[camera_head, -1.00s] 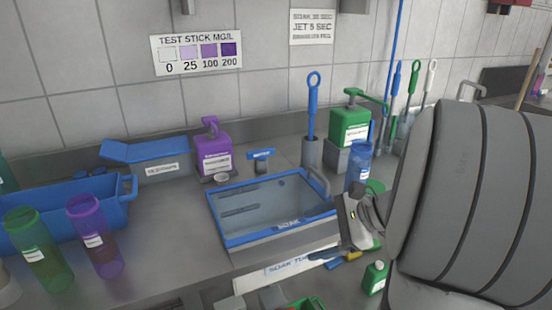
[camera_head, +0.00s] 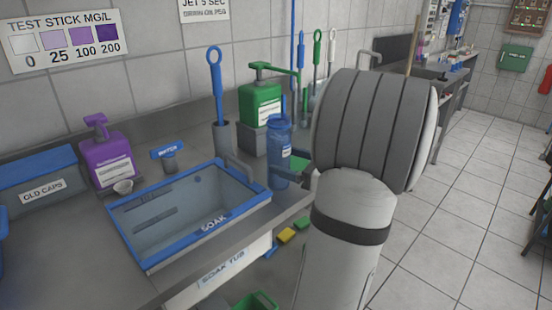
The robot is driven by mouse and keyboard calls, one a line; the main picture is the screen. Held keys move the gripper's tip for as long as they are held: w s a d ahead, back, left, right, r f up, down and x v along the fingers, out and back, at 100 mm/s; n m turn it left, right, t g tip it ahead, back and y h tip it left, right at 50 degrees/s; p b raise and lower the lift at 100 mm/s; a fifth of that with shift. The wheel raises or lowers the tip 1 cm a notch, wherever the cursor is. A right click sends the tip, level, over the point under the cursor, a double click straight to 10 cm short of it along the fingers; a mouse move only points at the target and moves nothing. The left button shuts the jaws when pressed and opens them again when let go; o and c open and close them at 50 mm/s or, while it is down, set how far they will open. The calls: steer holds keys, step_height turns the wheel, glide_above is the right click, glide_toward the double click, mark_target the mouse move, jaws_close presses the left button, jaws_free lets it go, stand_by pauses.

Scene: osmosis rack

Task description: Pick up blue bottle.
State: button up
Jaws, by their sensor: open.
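The blue bottle (camera_head: 280,145) stands upright on the counter, just right of the soak tub. My gripper (camera_head: 290,178) is at the lower right side of the bottle, mostly hidden behind my own grey arm. The visible dark finger overlaps the bottle's lower part in this view. I cannot tell whether it touches the bottle. The gripper is open.
The soak tub (camera_head: 128,240) with a blue rim is left of the bottle. A green pump jug (camera_head: 262,103) and a blue-handled brush (camera_head: 216,85) stand behind. A purple pump bottle (camera_head: 107,160) is farther left. Open floor (camera_head: 475,160) lies right.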

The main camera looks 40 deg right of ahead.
mark_target(273, 157)
steer(key=x, duration=0.3)
steer(key=shift+w+a+r, duration=0.15)
steer(key=shift+a, duration=0.2)
steer(key=shift+w+a, duration=0.1)
steer(key=shift+w, duration=0.45)
steer(key=shift+c, duration=0.3)
steer(key=c, duration=1.1)
step_height(273, 157, up, 10)
steer(key=shift+p, duration=0.95)
